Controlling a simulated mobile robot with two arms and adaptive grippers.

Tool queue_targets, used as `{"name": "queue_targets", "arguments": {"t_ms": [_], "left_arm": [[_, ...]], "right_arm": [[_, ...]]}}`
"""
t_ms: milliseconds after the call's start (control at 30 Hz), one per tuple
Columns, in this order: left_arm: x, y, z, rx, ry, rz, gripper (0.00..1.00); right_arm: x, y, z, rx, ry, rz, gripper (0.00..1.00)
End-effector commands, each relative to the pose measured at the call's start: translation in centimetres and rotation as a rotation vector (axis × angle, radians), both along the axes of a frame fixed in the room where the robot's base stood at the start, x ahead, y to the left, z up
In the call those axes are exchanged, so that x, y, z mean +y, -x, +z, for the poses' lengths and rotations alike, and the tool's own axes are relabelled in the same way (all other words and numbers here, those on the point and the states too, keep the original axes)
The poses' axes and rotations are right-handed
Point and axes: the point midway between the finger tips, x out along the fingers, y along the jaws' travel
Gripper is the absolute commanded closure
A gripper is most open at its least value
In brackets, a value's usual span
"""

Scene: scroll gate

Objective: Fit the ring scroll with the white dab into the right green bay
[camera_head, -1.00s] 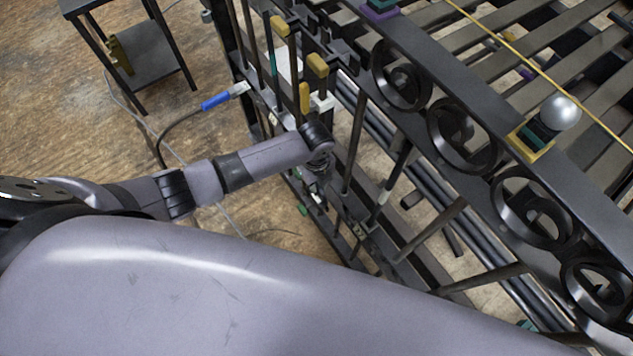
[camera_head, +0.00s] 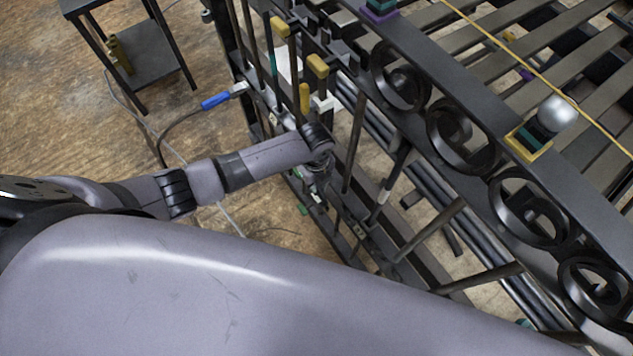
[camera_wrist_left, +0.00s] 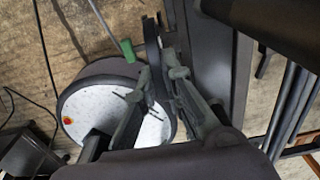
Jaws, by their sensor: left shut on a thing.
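My left gripper (camera_head: 317,180) is low beside the dark upright bars of the gate, mostly hidden by its own wrist in the head view. In the left wrist view its fingers (camera_wrist_left: 155,80) are shut on a thin dark piece (camera_wrist_left: 152,42), seen edge-on, which looks like a ring scroll. I cannot make out a white dab on it. A green tab (camera_wrist_left: 128,49) shows just left of the held piece, apart from it in the picture. A small green mark (camera_head: 303,209) shows below the gripper in the head view. I cannot tell which bay either marks. My right gripper is not in view.
The gate's top rail (camera_head: 475,115) carries several dark scroll rings (camera_head: 450,134). A silver ball (camera_head: 557,113) stands on it. A round white-topped stand (camera_wrist_left: 88,108) lies below the left fingers. A blue-handled cable (camera_head: 216,101) and a small dark table (camera_head: 150,75) are at left.

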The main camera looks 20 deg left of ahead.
Motion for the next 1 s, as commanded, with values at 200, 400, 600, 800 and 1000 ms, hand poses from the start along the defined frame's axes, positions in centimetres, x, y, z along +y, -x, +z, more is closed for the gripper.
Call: {"name": "queue_targets", "arguments": {"t_ms": [200,400,600,800,1000], "left_arm": [[0.0,0.0,-0.3,-0.001,0.001,0.000,1.00],[0.0,0.0,-0.5,-0.001,0.001,0.000,1.00],[0.0,0.0,-0.8,-0.001,0.001,-0.001,1.00],[0.0,0.0,-1.0,-0.001,0.001,-0.001,1.00],[0.0,0.0,-1.2,-0.001,0.001,-0.001,1.00]], "right_arm": [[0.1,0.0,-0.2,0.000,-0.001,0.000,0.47],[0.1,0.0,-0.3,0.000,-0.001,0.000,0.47],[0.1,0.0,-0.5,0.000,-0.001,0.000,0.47],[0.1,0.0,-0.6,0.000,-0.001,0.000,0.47],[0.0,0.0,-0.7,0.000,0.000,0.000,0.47]]}}
